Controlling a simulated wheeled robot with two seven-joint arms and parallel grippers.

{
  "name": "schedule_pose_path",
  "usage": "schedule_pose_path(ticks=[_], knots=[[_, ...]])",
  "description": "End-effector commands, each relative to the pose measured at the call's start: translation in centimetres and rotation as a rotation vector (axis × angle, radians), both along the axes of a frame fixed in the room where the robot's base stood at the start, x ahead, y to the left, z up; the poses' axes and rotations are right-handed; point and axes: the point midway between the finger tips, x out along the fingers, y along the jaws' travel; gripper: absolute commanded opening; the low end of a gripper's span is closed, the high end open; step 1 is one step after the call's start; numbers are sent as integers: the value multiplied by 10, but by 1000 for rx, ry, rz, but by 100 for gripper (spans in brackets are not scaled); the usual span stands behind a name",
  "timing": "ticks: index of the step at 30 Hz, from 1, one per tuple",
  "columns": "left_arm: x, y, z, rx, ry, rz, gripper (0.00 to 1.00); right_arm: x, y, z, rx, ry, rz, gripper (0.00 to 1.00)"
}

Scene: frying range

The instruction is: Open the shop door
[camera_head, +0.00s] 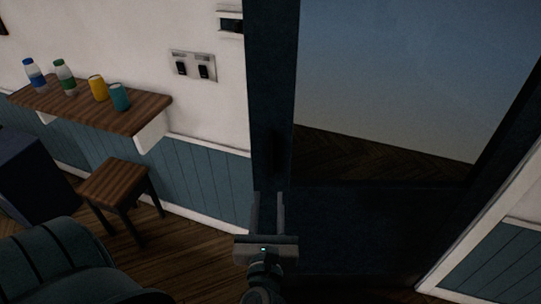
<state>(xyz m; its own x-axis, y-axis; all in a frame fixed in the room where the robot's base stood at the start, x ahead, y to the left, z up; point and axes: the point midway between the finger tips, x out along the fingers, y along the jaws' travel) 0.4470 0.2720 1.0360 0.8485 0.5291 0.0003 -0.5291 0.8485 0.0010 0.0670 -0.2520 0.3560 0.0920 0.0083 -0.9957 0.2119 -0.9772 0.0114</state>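The shop door (345,235) fills the middle and right of the head view. It has a dark frame, a large glass pane (400,85) and a dark lower panel. A dark, narrow upright shape, possibly the handle, shows faintly on its left stile (272,150); it is too dark to be sure. I cannot tell whether the door is fully closed. My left gripper (268,208) is in front of the lower part of this stile, fingers pointing away from me. The fingers are apart, with nothing clearly visible between them. My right gripper is out of view.
Left of the door, a wooden wall shelf (130,113) holds bottles and cups. A wooden stool (115,182) stands below it. Switches (193,67) are on the wall. A white-edged wall (485,235) borders the door on the right. Some wooden floor (185,250) is bare.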

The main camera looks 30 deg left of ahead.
Motion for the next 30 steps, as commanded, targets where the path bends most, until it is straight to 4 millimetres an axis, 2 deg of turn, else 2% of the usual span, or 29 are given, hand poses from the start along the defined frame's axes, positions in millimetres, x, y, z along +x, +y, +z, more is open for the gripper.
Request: schedule_pose_path(ticks=[8,24,30], knots=[[33,20,4,2,-1,0,33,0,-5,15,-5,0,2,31],[114,71,3,1,0,1,33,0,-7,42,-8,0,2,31],[132,83,2,1,1,0,33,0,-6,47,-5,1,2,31]])
